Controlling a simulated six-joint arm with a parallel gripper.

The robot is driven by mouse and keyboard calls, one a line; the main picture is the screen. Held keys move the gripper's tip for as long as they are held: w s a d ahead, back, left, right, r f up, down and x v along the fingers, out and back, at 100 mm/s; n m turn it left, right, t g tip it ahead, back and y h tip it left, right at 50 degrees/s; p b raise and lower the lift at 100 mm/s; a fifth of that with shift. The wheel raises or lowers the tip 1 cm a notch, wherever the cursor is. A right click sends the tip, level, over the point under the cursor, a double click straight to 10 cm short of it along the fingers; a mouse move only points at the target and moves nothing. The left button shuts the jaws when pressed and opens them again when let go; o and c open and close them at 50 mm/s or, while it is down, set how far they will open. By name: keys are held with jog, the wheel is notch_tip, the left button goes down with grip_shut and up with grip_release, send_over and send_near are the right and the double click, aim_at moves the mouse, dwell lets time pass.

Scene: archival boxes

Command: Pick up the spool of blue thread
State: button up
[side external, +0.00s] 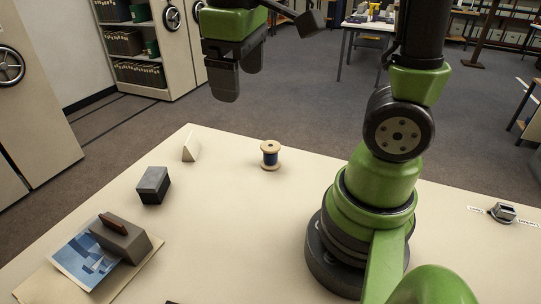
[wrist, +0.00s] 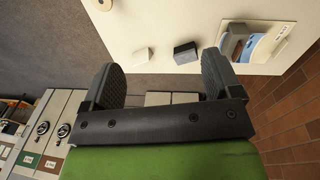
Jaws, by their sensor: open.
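The spool of blue thread (side external: 270,156) stands upright near the far edge of the pale table, with wooden flanges and dark blue thread between them. In the wrist view a wooden round end of the spool (wrist: 103,4) is cut by the top edge, up and left of the fingers. My gripper (side external: 238,83) is open and empty, in the air above and to the left of the spool in the side view. Its two dark fingers also show spread apart in the wrist view (wrist: 162,68). The gripper is well apart from the spool.
A cream wedge (side external: 191,148) and a dark grey block (side external: 153,186) stand left of the spool. A grey weight with a brown handle (side external: 121,240) lies on a blue picture (side external: 82,258). A small metal item (side external: 503,211) is at right. The table around the spool is clear.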

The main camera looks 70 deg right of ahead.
aim_at(265, 154)
jog(key=w+d+f+n+g+h, duration=0.2)
jog(key=d+f+n+g+h, duration=0.1)
jog(key=f, duration=0.4)
jog(key=w+d+f+n+g+h, duration=0.2)
jog(key=w+f+n+h, duration=0.1)
jog(key=f, duration=0.5)
jog(key=w+d+f+n+g+h, duration=0.2)
jog(key=d+f+n+g+h, duration=0.1)
jog(key=f, duration=0.4)
jog(key=shift+w+d+f+n+g+h, duration=0.2)
jog(key=shift+d+n+g+h, duration=0.1)
jog(key=shift+n, duration=0.2)
jog(key=x, duration=0.4)
jog(key=shift+s+d+f, duration=0.1)
jog(key=shift+d, duration=0.05)
jog(key=x, duration=0.5)
jog(key=shift+s+d+f, duration=0.15)
jog(key=shift+d, duration=0.2)
jog(key=c, duration=1)
